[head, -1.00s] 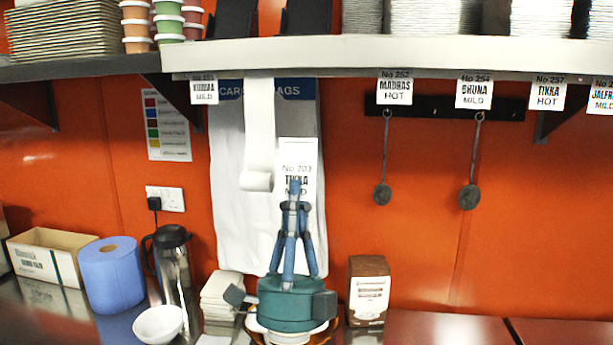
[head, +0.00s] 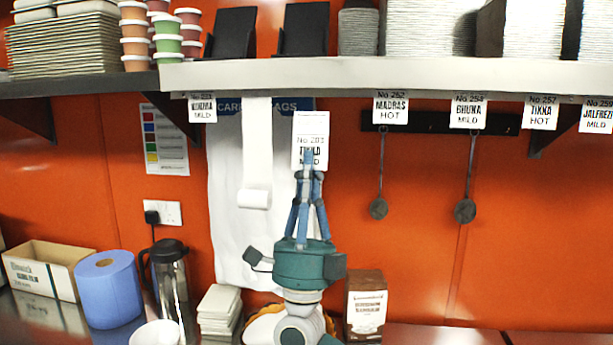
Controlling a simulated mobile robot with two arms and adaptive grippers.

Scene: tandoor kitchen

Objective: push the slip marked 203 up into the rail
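The slip marked 203 (head: 311,125) is a white upright card, held in my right gripper (head: 309,162). The blue fingers close together over its lower part and hide some of its print. The slip's top edge is a little below the rail (head: 290,78) along the pale shelf front, and a narrow gap seems to show between them. The slip stands in front of the white carrier bags. My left gripper is not in view.
Other slips hang from the rail: one at left (head: 202,107), Madras (head: 390,107), Bhuna (head: 468,111), Tikka (head: 540,112) and Jalfrezi (head: 597,117). A white paper roll (head: 254,198) hangs left of the slip. Two ladles (head: 464,210) hang at right.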

